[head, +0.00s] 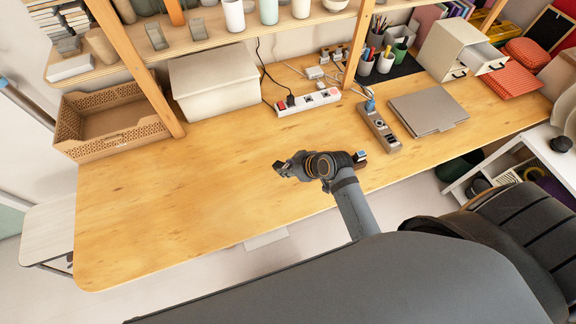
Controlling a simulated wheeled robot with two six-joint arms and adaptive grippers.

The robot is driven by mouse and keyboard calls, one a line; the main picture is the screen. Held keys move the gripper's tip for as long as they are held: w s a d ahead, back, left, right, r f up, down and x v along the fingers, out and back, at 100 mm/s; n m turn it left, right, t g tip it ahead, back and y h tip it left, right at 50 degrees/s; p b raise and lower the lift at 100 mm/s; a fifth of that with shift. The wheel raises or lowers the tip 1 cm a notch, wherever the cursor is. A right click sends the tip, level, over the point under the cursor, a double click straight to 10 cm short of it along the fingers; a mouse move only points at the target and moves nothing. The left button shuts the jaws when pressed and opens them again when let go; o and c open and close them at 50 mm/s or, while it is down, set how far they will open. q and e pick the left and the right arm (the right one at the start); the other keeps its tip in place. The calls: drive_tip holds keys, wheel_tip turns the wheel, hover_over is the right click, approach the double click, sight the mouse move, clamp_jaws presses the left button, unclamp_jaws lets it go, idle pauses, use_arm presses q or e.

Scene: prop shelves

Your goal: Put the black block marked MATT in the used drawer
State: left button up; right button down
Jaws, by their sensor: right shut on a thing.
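My right gripper (283,169) reaches in from the lower right and hangs over the middle of the wooden table. It is shut on a small dark block (278,167), mostly hidden by the fingers; no marking can be read at this size. A cream drawer cabinet (447,50) stands at the back right of the table, well away from my gripper. One of its drawers (484,58) is pulled out to the right; I cannot read any label on it. My left gripper is not in view.
A grey laptop (428,108), a grey-brown device (379,127), a power strip (308,102) and pen cups (386,61) lie between my gripper and the cabinet. Red patterned cushions (512,80) sit beside the drawer.

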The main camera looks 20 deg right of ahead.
wheel_tip(320, 180, down, 2)
drive_tip(key=shift+f+b, duration=0.15)
drive_tip(key=shift+b, duration=0.85)
wheel_tip(320, 180, down, 3)
drive_tip(key=b, duration=0.3)
drive_tip(key=shift+d, duration=0.1)
drive_tip(key=shift+f+b, duration=0.9)
drive_tip(key=shift+f, duration=0.85)
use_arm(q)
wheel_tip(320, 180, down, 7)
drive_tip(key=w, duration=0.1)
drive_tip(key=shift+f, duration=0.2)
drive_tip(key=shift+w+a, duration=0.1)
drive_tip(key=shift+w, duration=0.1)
use_arm(e)
drive_tip(key=c, duration=0.9)
unclamp_jaws()
drive_tip(key=shift+o, duration=0.2)
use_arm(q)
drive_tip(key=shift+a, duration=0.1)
use_arm(e)
drive_tip(key=shift+s, duration=0.1)
